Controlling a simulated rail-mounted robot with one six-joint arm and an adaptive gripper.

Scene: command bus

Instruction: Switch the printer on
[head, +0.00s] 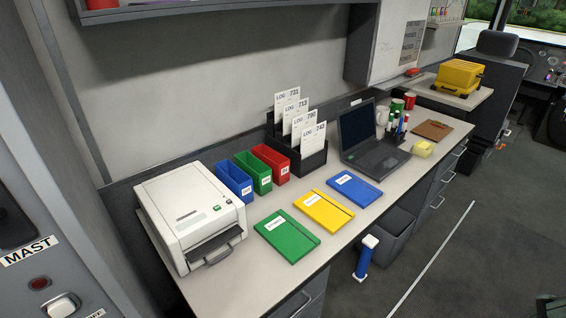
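The printer (190,213) is a white box at the left end of the long counter. Its top carries a small green button (217,208) near the front right corner and a darker label strip. A dark tray (214,246) with a handle sticks out at its front, low down. I cannot tell from this view whether the printer is on. My gripper is not in view.
Blue, green and red bins (270,163) stand right of the printer. Green, yellow and blue folders (324,210) lie in front. A log rack (306,150) and laptop (368,138) stand further along. A MAST panel (38,262) stands at left. The aisle floor (455,240) is mostly clear.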

